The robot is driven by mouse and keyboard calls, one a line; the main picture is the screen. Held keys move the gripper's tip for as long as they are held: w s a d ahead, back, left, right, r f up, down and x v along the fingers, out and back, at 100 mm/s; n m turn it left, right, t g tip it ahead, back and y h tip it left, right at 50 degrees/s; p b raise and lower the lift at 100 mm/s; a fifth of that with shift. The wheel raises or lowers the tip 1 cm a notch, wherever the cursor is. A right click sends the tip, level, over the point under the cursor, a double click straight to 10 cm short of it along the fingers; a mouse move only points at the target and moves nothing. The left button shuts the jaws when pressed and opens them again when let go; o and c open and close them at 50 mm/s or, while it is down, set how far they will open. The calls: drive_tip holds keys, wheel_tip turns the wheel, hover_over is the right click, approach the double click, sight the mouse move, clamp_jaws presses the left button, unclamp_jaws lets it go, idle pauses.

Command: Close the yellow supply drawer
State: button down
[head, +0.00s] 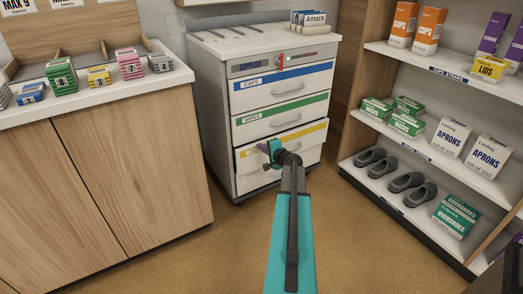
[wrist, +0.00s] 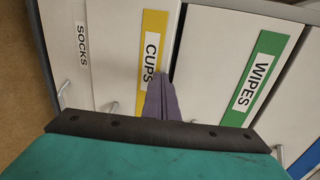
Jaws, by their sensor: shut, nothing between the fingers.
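The yellow supply drawer (head: 313,138) is in the white cabinet, below the green-labelled drawer. Its yellow strip reads CUPS in the wrist view (wrist: 152,60).
The blue-labelled drawer (head: 285,84) and green-labelled drawer (head: 283,114) are above; a SOCKS drawer (wrist: 85,50) is below. A wooden counter (head: 110,170) stands at left and a stocked shelf unit (head: 440,160) at right. Some floor is clear between them.

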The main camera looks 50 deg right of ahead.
drive_tip(key=w, duration=0.1)
drive_tip(key=w+d, duration=0.1)
drive_tip(key=w, duration=0.1)
drive_tip(key=shift+r, duration=0.2)
drive_tip(key=shift+w, duration=0.1)
drive_tip(key=shift+r, duration=0.1)
drive_tip(key=f+v, duration=0.2)
drive_tip(key=v, duration=1.2)
drive_tip(key=shift+s+r, duration=0.15)
drive_tip(key=shift+s, duration=0.45)
drive_tip(key=shift+w+a, duration=0.1)
drive_tip(key=shift+a, duration=0.05)
